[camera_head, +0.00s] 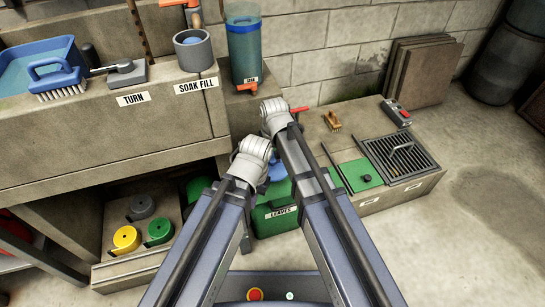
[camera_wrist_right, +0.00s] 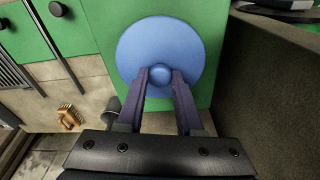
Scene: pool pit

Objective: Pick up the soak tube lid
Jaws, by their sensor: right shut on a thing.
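The soak tube lid (camera_wrist_right: 190,35) is a round blue disc with a small central knob. In the right wrist view it is over a green surface; whether it touches that surface is unclear. My right gripper (camera_wrist_right: 160,76) is shut on the lid's knob, one finger on each side. In the head view only a blue sliver of the lid (camera_head: 277,168) shows between my arms, above the green bin. My left gripper (camera_head: 252,150) is the lower one there; its fingers are hidden behind its wrist. The clear soak tube (camera_head: 244,50) holds blue-green liquid and stands at the back.
The green bin labelled LEAVES (camera_head: 273,218) stands below my arms. A low block (camera_head: 400,190) with a dark grate and a brush (camera_head: 333,121) is at the right. A concrete counter (camera_head: 100,130) with a grey cup (camera_head: 194,50) is at the left. Floor at far right is clear.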

